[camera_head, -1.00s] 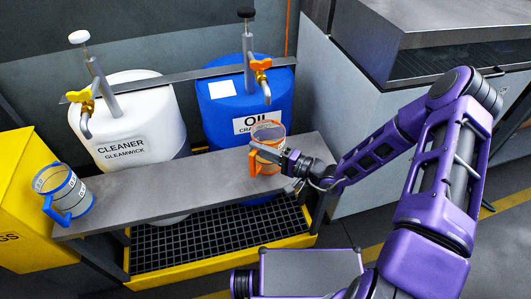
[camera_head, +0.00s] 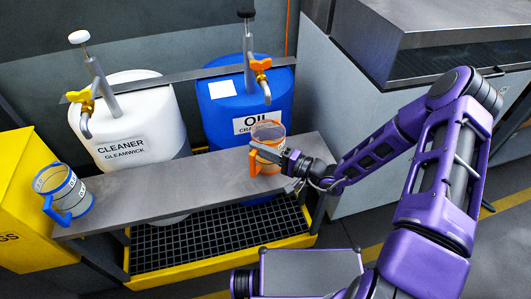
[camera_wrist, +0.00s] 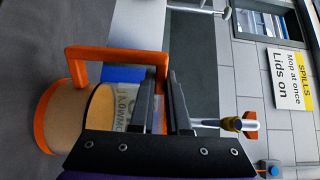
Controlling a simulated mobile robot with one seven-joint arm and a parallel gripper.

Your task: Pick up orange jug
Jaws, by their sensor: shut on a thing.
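The orange jug (camera_head: 270,132) is a clear cup with orange bands and an orange handle. It is upright at the right part of the grey shelf (camera_head: 180,190), in front of the blue oil drum. In the wrist view the jug (camera_wrist: 50,130) lies at the left with its handle (camera_wrist: 100,54) reaching between the dark fingers. My gripper (camera_head: 284,160) comes from the right and is shut on the handle; it also shows in the wrist view (camera_wrist: 163,85). The jug's base is partly hidden, so I cannot tell whether it touches the shelf.
A blue jug (camera_head: 66,190) stands at the shelf's left end. The white cleaner drum (camera_head: 130,110) and the blue oil drum (camera_head: 220,110) with taps stand behind. A black grate (camera_head: 200,240) in a yellow tray lies below. The middle of the shelf is clear.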

